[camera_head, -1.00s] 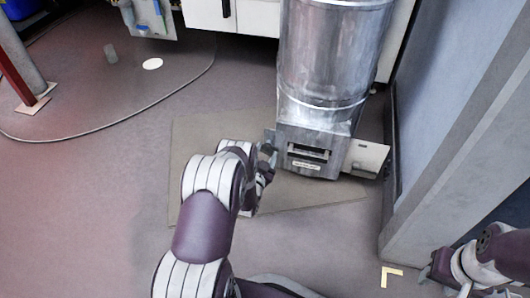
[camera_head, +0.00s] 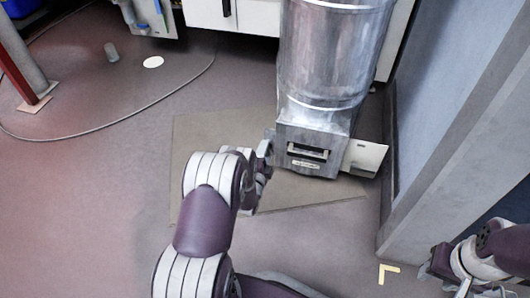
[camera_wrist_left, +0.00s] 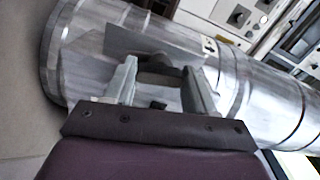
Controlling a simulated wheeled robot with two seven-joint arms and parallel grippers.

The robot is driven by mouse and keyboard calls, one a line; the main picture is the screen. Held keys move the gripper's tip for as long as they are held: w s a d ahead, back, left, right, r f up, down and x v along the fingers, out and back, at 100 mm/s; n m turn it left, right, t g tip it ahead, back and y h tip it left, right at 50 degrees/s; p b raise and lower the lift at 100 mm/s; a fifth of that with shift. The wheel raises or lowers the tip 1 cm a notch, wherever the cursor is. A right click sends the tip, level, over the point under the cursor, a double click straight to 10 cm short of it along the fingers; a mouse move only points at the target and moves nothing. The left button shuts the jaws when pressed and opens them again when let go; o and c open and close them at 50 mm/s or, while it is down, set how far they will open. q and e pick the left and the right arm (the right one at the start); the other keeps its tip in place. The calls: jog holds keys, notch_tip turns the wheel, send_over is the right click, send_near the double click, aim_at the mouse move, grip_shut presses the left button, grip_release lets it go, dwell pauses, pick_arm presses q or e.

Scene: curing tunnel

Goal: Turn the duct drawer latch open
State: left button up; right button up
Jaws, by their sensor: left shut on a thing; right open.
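The metal duct (camera_head: 325,60) stands upright and ends in a box with a drawer front (camera_head: 305,165), which has a dark slot and a small label. My left gripper (camera_head: 266,150) is at the left side of this box, shut on a small part there that I take to be the latch. The head view mostly hides that part. In the left wrist view my left gripper (camera_wrist_left: 162,85) has its fingers on either side of a dark grey latch (camera_wrist_left: 160,64) against the duct metal. My right gripper (camera_head: 432,270) is open, low at the right, away from the duct.
A pale flat plate (camera_head: 364,158) sticks out from the right side of the duct box. A grey-blue wall panel (camera_head: 440,110) stands to the right. A flat mat (camera_head: 215,130) lies under the duct. A cable (camera_head: 130,122) curves over the open floor at the left.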

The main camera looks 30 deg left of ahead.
pick_arm(q)
jog(key=shift+m, duration=1)
jog(key=o, duration=1)
jog(key=shift+o, duration=0.2)
jog(key=shift+s, duration=0.1)
jog(key=p+v, duration=0.6)
jog(key=v, duration=0.6)
jog(key=shift+s+d, duration=0.15)
jog(key=shift+s, duration=0.1)
